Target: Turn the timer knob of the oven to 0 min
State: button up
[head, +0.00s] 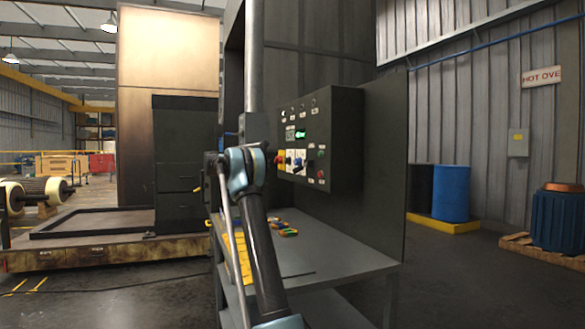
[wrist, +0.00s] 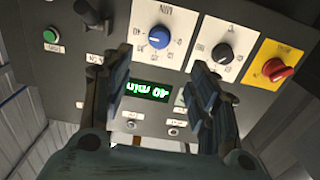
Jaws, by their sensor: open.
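The oven's dark control box (head: 345,130) stands at the middle of the head view. The wrist view shows its panel upside down. A blue knob (wrist: 159,37) sits on a white dial plate marked MIN, apparently the timer knob. A green display (wrist: 149,91) reads 40 min. My gripper (wrist: 160,70) is open and empty, facing the panel, with one finger either side of the display. The blue knob shows beyond the gap between the fingertips; I see no contact.
Beside the blue knob are a black knob (wrist: 222,52) on a white plate and a red knob (wrist: 277,70) on a yellow plate. A black switch (wrist: 88,12) and a green button (wrist: 50,36) are on the other side. A grey bench (head: 340,262) with tools stands below the box.

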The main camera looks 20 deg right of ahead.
aim_at(295, 163)
jog(key=d, duration=1.7)
jog(key=shift+w+d, duration=0.15)
jog(key=shift+w, duration=0.2)
jog(key=c, duration=1.1)
